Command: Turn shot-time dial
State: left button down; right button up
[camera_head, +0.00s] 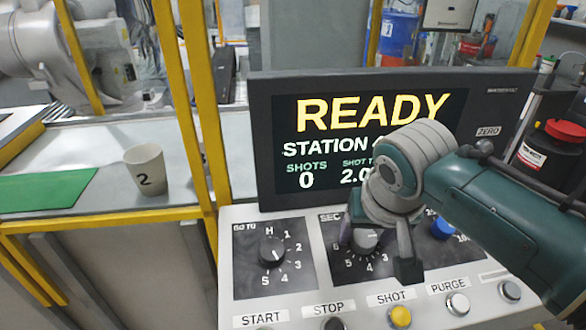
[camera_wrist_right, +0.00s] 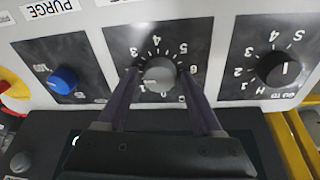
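The shot-time dial (camera_head: 366,241) is a grey knob on the black plate marked "SEC", in the middle of the control panel. Part of its scale is hidden behind my right gripper (camera_head: 378,250) in the head view. In the right wrist view the dial (camera_wrist_right: 160,74) sits between the two fingertips of my right gripper (camera_wrist_right: 160,80), one on each side. The fingers stand apart around the knob, and I see a small gap beside it. The screen (camera_head: 345,120) reads READY, shots 0, and a shot time starting "2.0", partly covered by my arm. My left gripper is not in view.
A black "GO TO" dial (camera_head: 272,252) is left of the shot-time dial and a blue knob (camera_head: 443,228) is right of it. Push buttons, including a yellow one (camera_head: 400,316), line the front. A cup marked 2 (camera_head: 146,170) stands left, beyond a yellow post (camera_head: 207,110).

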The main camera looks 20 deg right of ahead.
grip_shut()
dwell(0.3)
jog(key=shift+s+d+r+n+p, duration=0.1)
jog(key=shift+r+n+p, duration=0.05)
jog(key=shift+n+p, duration=0.8)
jog(key=n+p, duration=0.1)
jog(key=n, duration=0.2)
jog(key=shift+n+y+p, duration=0.35)
jog(key=shift+y+p, duration=0.05)
jog(key=n+p, duration=0.1)
jog(key=n, duration=0.2)
jog(key=shift+d+n, duration=0.15)
jog(key=shift+n, duration=0.15)
jog(key=n+y, duration=0.1)
jog(key=n, duration=0.2)
jog(key=shift+n, duration=0.4)
jog(key=shift+f, duration=0.2)
jog(key=shift+n, duration=0.4)
